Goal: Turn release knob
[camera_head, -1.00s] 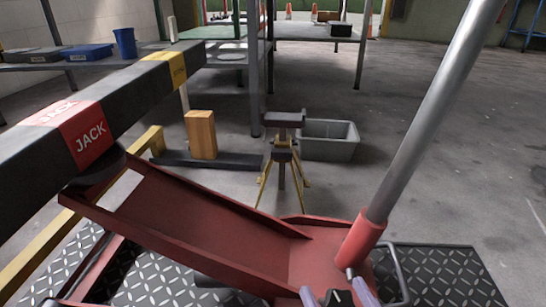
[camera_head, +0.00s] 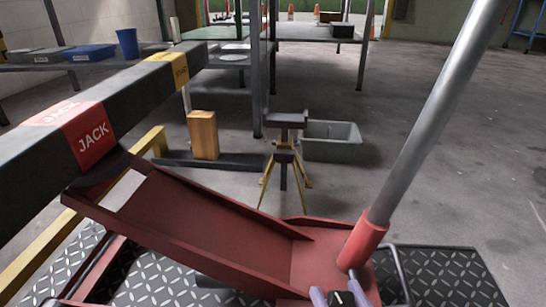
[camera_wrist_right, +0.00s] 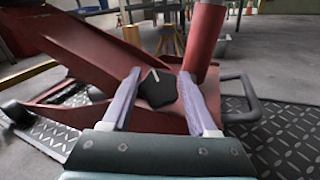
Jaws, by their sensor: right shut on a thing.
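The release knob (camera_wrist_right: 158,88) is black with a white pointer line, at the base of the red floor jack (camera_head: 230,235). The knob also shows at the bottom edge of the head view (camera_head: 341,299). My right gripper (camera_head: 338,294) is shut on the knob, with one pale purple finger on each side; it also shows in the wrist view (camera_wrist_right: 159,88). The jack's grey handle (camera_head: 425,125) rises from a red socket just behind the knob. My left gripper is not in view.
A black beam with a red JACK label (camera_head: 90,135) lies over the jack's raised end. A bent grey side handle (camera_wrist_right: 243,98) stands right of the knob. A yellow-legged stand (camera_head: 284,160) and grey bin (camera_head: 332,142) are behind. Diamond plate (camera_head: 440,270) lies around the jack.

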